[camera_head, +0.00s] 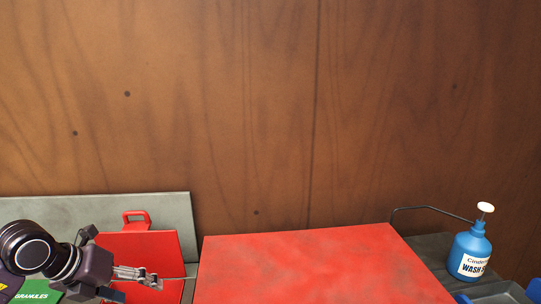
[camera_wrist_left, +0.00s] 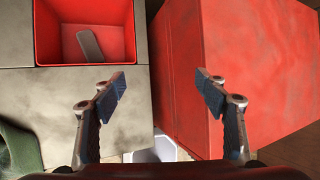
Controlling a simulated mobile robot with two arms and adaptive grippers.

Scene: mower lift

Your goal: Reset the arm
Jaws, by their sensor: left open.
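My left gripper (camera_head: 152,282) comes in from the left at the lower left of the head view. In the left wrist view its two fingers (camera_wrist_left: 160,90) stand wide apart with nothing between them. Beyond them lie a grey surface (camera_wrist_left: 35,105) and a large red block-like body (camera_wrist_left: 255,70). The red body also shows in the head view (camera_head: 310,265), right of the gripper. My right gripper is not in view.
A red bin (camera_wrist_left: 140,25) holds a grey flat piece (camera_wrist_left: 90,45); its red lid (camera_head: 140,252) stands up behind the gripper. A green granules pack (camera_head: 35,291) lies at lower left. A blue wash bottle (camera_head: 470,252) stands far right. A wooden wall (camera_head: 300,110) closes the back.

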